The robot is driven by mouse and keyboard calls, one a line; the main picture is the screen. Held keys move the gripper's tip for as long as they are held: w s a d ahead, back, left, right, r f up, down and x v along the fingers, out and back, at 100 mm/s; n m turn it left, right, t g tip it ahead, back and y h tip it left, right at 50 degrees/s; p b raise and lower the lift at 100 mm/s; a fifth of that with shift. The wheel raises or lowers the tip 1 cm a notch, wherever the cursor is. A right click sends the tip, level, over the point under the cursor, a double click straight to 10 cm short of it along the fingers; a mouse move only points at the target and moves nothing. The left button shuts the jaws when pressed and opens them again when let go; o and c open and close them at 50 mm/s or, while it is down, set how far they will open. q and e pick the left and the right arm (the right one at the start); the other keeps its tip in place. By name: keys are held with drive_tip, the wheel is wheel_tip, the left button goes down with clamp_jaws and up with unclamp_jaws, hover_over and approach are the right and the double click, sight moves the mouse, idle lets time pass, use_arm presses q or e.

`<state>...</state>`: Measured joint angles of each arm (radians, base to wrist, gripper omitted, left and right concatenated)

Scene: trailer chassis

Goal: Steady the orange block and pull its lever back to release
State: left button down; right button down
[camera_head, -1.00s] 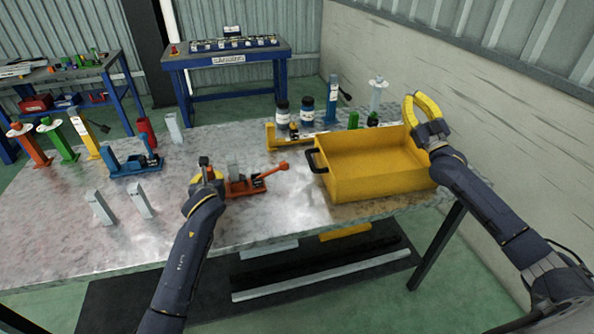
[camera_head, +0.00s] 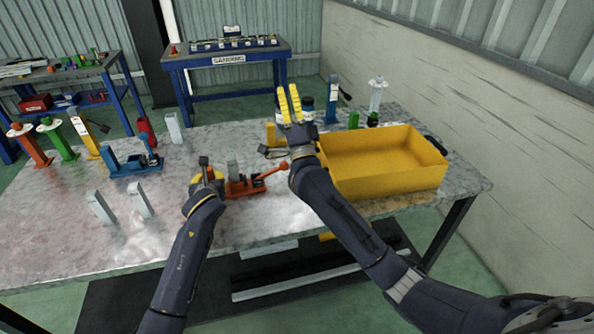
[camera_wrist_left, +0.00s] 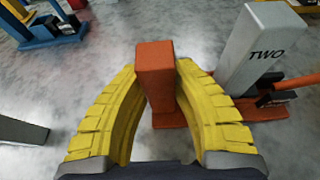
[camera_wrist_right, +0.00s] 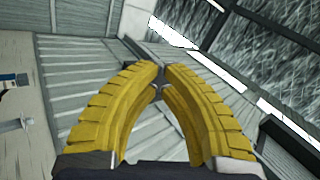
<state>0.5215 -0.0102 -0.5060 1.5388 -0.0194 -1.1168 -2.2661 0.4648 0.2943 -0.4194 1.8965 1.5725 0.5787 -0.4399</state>
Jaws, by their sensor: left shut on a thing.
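The orange block (camera_head: 240,187) stands on the table, with an orange lever (camera_head: 271,170) reaching to its right. A grey upright marked TWO (camera_wrist_left: 262,48) rises beside it. My left gripper (camera_head: 206,175) is shut on the block's upright orange post (camera_wrist_left: 155,75), with yellow fingers on both sides of it. Only part of the lever (camera_wrist_left: 297,82) shows at the right edge of the left wrist view. My right gripper (camera_head: 290,90) is raised behind and right of the lever, apart from it, fingers pointing up. Its tips lie close together in the right wrist view (camera_wrist_right: 160,68), and nothing shows between them.
A yellow bin (camera_head: 385,180) stands right of the block, near my right forearm. A blue clamp (camera_head: 135,165) and two grey uprights (camera_head: 140,200) stand to the left.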

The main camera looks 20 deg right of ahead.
drive_tip(key=s+f+m+g+h, duration=0.1)
drive_tip(key=f+m+g, duration=0.2)
drive_tip(key=f, duration=0.7)
drive_tip(key=s+d+f+m+g+h, duration=0.1)
drive_tip(key=f+m+g, duration=0.2)
drive_tip(key=f, duration=0.7)
drive_tip(key=s+f+m+g+h, duration=0.2)
drive_tip(key=f+m+g, duration=0.1)
drive_tip(key=f, duration=0.7)
drive_tip(key=shift+d+m+g, duration=0.3)
drive_tip(key=shift+m, duration=0.4)
drive_tip(key=shift+w, duration=0.1)
drive_tip(key=shift+x, duration=4.95)
drive_tip(key=shift+d+r, duration=0.1)
drive_tip(key=shift+r, duration=0.15)
drive_tip(key=shift+r+n, duration=0.3)
drive_tip(key=shift+n, duration=0.1)
drive_tip(key=shift+r, duration=0.2)
